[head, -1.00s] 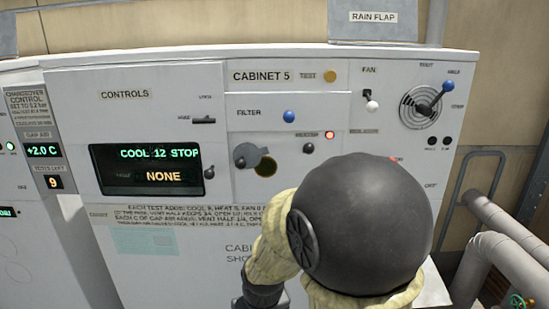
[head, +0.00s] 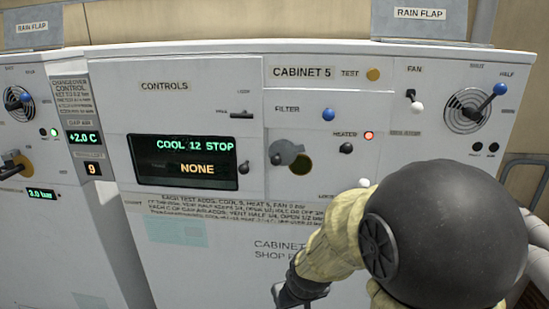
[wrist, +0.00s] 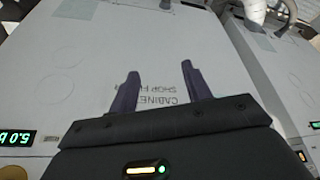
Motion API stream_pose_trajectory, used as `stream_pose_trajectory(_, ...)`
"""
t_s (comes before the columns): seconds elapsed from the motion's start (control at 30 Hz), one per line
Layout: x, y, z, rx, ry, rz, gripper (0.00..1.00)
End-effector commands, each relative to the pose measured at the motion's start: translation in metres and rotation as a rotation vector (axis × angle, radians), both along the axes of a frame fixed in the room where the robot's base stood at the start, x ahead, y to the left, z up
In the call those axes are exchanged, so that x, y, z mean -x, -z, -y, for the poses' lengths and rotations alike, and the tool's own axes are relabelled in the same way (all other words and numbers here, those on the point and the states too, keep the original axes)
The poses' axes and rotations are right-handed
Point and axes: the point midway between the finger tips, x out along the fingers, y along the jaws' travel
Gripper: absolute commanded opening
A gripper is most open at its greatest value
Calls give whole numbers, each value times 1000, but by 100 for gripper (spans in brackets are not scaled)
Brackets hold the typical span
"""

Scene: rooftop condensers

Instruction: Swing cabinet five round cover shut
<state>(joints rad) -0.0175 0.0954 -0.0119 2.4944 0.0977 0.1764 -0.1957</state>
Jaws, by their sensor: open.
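The round cover (head: 286,152) of cabinet five is a small grey disc on the panel below the FILTER label. It sits up and to the left of a round dark-olive opening (head: 301,165), which shows largely uncovered. In the head view my arm hangs low in front of the panel, below and apart from the cover; the fingers are not clear there.
A blue FILTER knob (head: 328,114) is above the cover, and a dark HEATER knob (head: 346,148) with a red light is to its right. A lit display (head: 183,162) is to the left. My arm hides the panel's lower right. The front below the display is clear.

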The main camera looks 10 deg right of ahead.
Motion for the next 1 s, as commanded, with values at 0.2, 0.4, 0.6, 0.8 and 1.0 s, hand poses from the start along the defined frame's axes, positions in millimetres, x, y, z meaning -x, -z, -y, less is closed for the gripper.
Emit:
stream_pose_trajectory(0.2,-58,-69,-29,127,-210,406,49)
stream_pose_trajectory(0.4,-95,-142,-31,372,-334,774,49)
stream_pose_trajectory(0.6,-101,-209,-23,659,-338,1008,49)
stream_pose_trajectory(0.8,-98,-230,-18,765,-321,1062,49)
stream_pose_trajectory(1.0,-99,-230,-16,765,-317,1061,49)
